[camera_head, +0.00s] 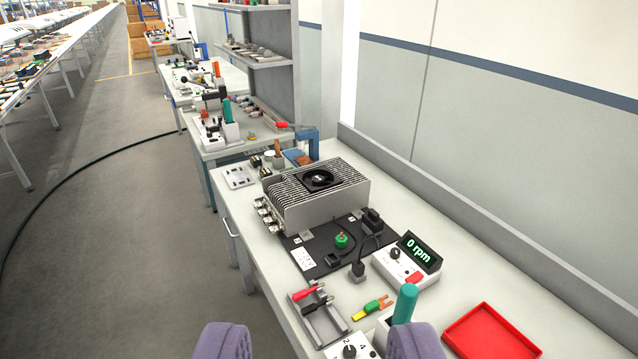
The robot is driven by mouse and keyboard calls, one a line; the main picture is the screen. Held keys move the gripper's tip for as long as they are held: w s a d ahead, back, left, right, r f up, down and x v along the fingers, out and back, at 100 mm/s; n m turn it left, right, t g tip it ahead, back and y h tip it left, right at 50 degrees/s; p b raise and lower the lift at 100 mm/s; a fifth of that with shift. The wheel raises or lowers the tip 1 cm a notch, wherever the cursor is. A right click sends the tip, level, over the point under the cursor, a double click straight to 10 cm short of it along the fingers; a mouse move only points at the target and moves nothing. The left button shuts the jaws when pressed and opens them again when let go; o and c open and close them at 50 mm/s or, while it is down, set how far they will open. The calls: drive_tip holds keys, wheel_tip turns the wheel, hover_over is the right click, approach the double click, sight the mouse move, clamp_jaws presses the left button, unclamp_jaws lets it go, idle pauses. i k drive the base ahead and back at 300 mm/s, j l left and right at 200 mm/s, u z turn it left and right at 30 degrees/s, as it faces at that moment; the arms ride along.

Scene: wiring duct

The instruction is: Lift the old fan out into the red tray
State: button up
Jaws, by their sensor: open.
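The old fan (320,179) is a black square fan with a round hub. It sits on top of the silver finned housing (318,203) on the workbench. The red tray (493,334) lies on the bench at the lower right and looks empty; its near edge is cut off by the frame. My gripper (320,345) shows as two purple fingers at the bottom edge, wide apart with nothing held between them. It is on the near side of the housing, well short of the fan, and left of the red tray.
A meter (408,260) reads 0 rpm. A grey tray (318,318) with red and black leads and a teal-handled tool (404,303) stand nearer. A wall ledge borders the right.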

sight(313, 181)
drive_tip(key=i+j+z, duration=0.15)
drive_tip(key=i+j, duration=0.3)
drive_tip(key=i, duration=0.2)
drive_tip(key=i+j+z, duration=0.15)
drive_tip(key=i+j, duration=0.35)
drive_tip(key=i+j+z, duration=0.15)
drive_tip(key=i+j, duration=0.4)
drive_tip(key=i, duration=0.15)
drive_tip(key=i+j+z, duration=0.15)
drive_tip(key=i+j, duration=0.4)
drive_tip(key=i+j+z, duration=0.15)
drive_tip(key=i+j, duration=0.35)
drive_tip(key=j, duration=0.3)
